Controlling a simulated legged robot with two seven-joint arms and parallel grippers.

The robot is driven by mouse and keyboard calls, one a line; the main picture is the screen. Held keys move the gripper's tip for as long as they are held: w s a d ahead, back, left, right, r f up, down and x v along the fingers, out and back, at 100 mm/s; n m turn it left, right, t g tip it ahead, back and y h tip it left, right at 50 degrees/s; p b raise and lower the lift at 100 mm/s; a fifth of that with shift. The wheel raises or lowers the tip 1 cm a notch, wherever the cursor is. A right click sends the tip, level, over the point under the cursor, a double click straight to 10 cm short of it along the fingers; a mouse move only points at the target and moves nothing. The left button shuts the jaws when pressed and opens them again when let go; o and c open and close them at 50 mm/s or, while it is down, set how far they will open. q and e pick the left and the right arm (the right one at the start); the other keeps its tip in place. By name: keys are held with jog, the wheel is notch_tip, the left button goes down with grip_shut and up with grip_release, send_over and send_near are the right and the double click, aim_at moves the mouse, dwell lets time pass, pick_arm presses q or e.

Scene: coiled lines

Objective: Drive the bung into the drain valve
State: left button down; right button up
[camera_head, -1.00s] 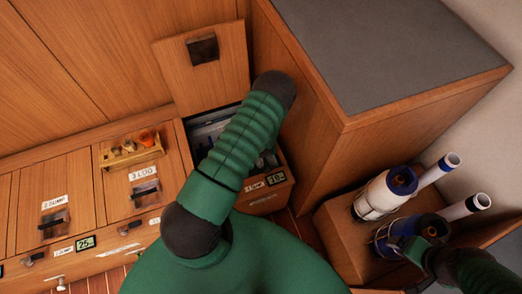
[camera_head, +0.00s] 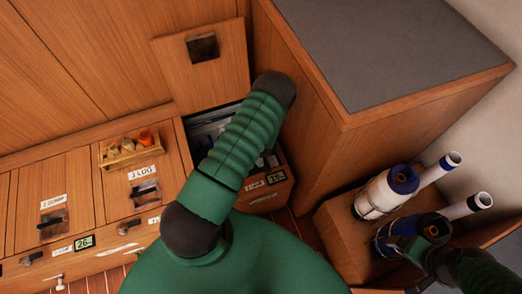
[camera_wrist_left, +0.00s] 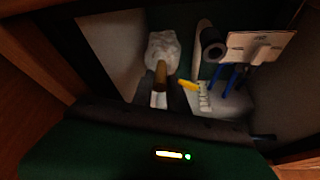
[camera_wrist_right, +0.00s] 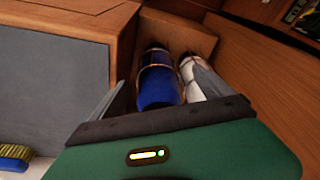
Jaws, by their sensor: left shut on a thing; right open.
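My left gripper (camera_wrist_left: 163,92) is deep in an open locker compartment, shut on a brown peg-like piece that looks like the bung (camera_wrist_left: 160,74). The bung's end is close to a pale, lumpy thing (camera_wrist_left: 163,48); I cannot tell whether they touch. I cannot clearly make out the drain valve. In the head view my left forearm hides that gripper and the bung. My right gripper (camera_wrist_right: 157,74) is open, its fingers on either side of a blue cylinder (camera_wrist_right: 158,88), with a white cylinder (camera_wrist_right: 188,72) beside it.
In the compartment, a dark-ended tube (camera_wrist_left: 212,45), a white plate (camera_wrist_left: 260,47) on blue legs and a yellow piece (camera_wrist_left: 188,85) lie right of the bung. A raised lid (camera_head: 200,65) and a grey-topped cabinet (camera_head: 390,50) flank my arm. A small wooden tray (camera_head: 131,152) sits left.

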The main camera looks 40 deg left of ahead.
pick_arm(q)
jog(key=shift+f+b, duration=0.55)
jog(key=shift+f, duration=0.25)
jog(key=c, duration=1.2)
grip_release()
jog(key=shift+c, duration=0.2)
jog(key=o, duration=0.4)
jog(key=shift+r, duration=0.1)
